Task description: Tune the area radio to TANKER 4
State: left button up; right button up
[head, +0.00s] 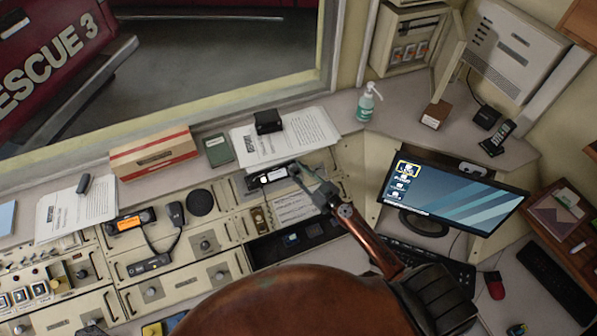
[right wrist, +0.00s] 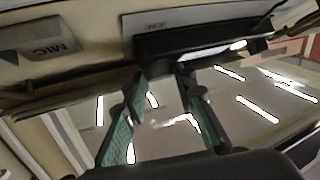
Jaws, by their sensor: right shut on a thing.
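A dark radio with a small pale display (head: 272,176) is set in the console's upper panel. In the right wrist view its dark front (right wrist: 200,38) spans the top; the display text is not readable. My right gripper (head: 297,172) reaches in from the lower right to the right end of this radio. In the right wrist view its two green-padded fingers (right wrist: 160,78) point up at the lower edge of the radio. They are shut on what appears to be the radio's knob, mostly hidden between the tips. My left gripper is not in view.
A second radio with an orange display (head: 128,223) and a handset (head: 176,214) sit to the left. Papers (head: 285,138) and a black box (head: 268,121) lie behind the radio. A monitor (head: 450,193) stands to the right.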

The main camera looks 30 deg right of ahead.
jog(key=c, duration=0.4)
jog(key=shift+o, duration=0.2)
jog(key=shift+s+a+m+t+h+p, duration=0.1)
jog(key=shift+a+m+t+h+p, duration=0.05)
jog(key=shift+m+h+p, duration=0.4)
jog(key=shift+a+m+t+h+p, duration=0.1)
jog(key=shift+m+t+h+p, duration=0.05)
jog(key=shift+m+h+p, duration=0.35)
jog(key=m+h+p, duration=0.2)
jog(key=m+h, duration=0.1)
jog(key=m+h+p, duration=0.1)
jog(key=p, duration=0.1)
jog(key=shift+a+r+m+h, duration=0.15)
jog(key=shift+a+m+h, duration=0.1)
jog(key=shift+a+m, duration=0.1)
jog(key=shift+a+m+h+p, duration=0.15)
jog(key=shift+m+h+p, duration=1.05)
jog(key=shift+m+h, duration=0.3)
jog(key=shift+f, duration=0.2)
